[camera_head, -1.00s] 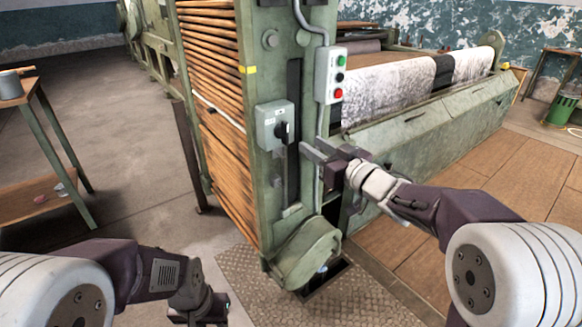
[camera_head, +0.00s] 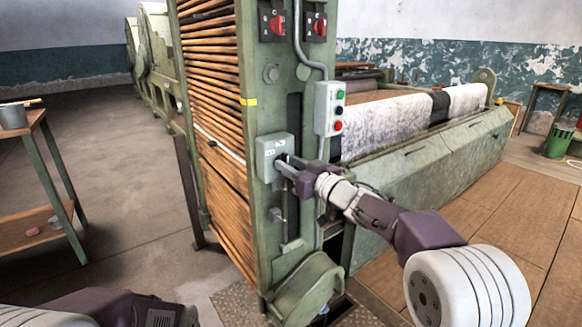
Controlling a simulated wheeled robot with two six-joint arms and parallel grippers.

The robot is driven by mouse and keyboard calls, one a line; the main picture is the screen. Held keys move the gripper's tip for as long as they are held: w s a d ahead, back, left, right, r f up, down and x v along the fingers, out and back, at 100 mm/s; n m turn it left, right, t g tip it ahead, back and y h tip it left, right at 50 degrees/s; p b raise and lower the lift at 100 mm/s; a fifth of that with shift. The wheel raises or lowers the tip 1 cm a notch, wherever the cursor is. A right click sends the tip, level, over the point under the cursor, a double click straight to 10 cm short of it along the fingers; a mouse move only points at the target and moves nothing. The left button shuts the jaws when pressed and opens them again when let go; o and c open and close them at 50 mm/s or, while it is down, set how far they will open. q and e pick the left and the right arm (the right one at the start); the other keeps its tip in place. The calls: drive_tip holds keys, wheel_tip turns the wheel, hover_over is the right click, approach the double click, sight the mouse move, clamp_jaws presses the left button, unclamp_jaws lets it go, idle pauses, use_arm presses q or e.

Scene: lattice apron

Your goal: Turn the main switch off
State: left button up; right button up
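A grey switch box (camera_head: 268,146) with small white labels is mounted on the front of the green machine post. Its black rotary knob, plain earlier, is now mostly hidden behind my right gripper (camera_head: 284,166). The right fingertips are at the knob, at the lower right of the box. I cannot tell whether they touch or grip it, nor which way the knob points. Two more rotary switches, with red handles, sit at the top of the post: a left one (camera_head: 276,25) and a right one (camera_head: 318,27). My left gripper is out of the picture; only part of that arm shows at the bottom left.
Wooden slats (camera_head: 217,110) line the post's left side. A small table (camera_head: 30,121) stands at the left, with open floor between.

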clamp_jaws()
drive_tip(key=shift+n, duration=0.3)
drive_tip(key=n+b, duration=0.1)
drive_tip(key=n, duration=0.4)
drive_tip(key=n+b, duration=0.2)
drive_tip(key=n, duration=0.4)
drive_tip(key=f+n+b, duration=0.1)
drive_tip(key=n, duration=0.5)
drive_tip(key=shift+s+a+f, duration=0.1)
drive_tip(key=shift+s+a, duration=0.2)
drive_tip(key=shift+a, duration=0.1)
drive_tip(key=shift+n+b, duration=0.3)
unclamp_jaws()
